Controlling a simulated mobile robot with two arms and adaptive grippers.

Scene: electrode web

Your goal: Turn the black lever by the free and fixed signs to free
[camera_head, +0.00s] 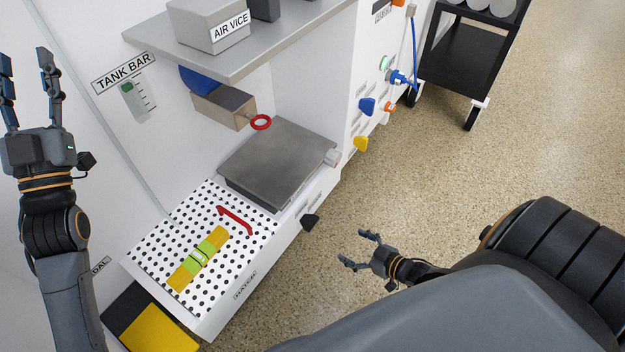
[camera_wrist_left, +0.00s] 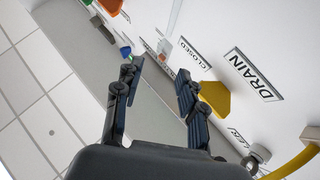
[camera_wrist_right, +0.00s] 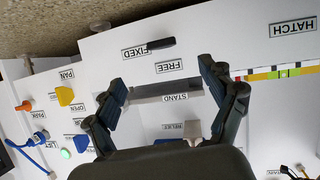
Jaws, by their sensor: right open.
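The black lever (camera_wrist_right: 162,43) lies beside the FIXED sign (camera_wrist_right: 147,50) in the right wrist view, roughly in line with it. The FREE sign (camera_wrist_right: 169,66) is just below it. In the head view the lever (camera_head: 310,221) sticks out from the white front panel, right of the HATCH sign; its signs are not readable there. My right gripper (camera_head: 359,250) is open and empty, to the lower right of the lever and apart from it; it shows open in the right wrist view too (camera_wrist_right: 160,78). My left gripper (camera_head: 26,75) is raised at the far left, open and empty.
A perforated plate (camera_head: 160,243) carries a red handle (camera_head: 236,219) and a yellow-green strip (camera_head: 198,258). A grey metal block (camera_head: 275,160) sits behind it. Blue (camera_head: 367,105) and yellow (camera_head: 361,143) knobs line the panel. The floor around my right gripper is clear.

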